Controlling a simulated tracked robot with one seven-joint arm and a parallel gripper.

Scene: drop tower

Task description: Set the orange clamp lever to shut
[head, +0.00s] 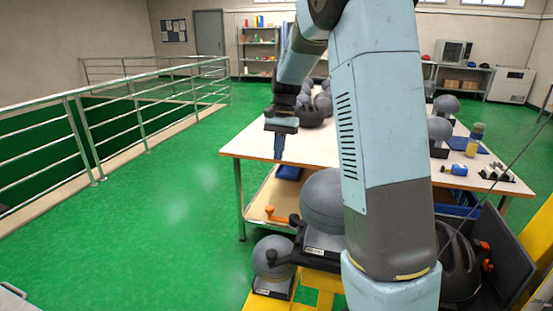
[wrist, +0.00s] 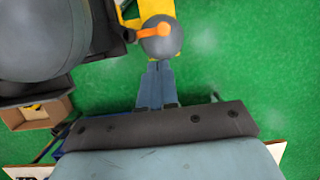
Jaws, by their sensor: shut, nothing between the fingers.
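The orange clamp lever (head: 278,217) sticks out to the left from a dark fixture beside a large grey headform (head: 322,203), with a round knob at its free end. In the wrist view the lever (wrist: 151,32) shows just beyond my fingertips, seen against a smaller grey ball-shaped headform (wrist: 161,47). In the wrist view my gripper's fingers (wrist: 157,68) are together and empty. The lever's pivot end is partly hidden by the fixture.
The large headform also fills the upper left of the wrist view (wrist: 40,45). A smaller grey headform (head: 272,257) sits low on a yellow frame (head: 322,285). A white-topped table (head: 250,146) with several headforms stands behind. A metal railing (head: 140,118) runs along the left; green floor there is clear.

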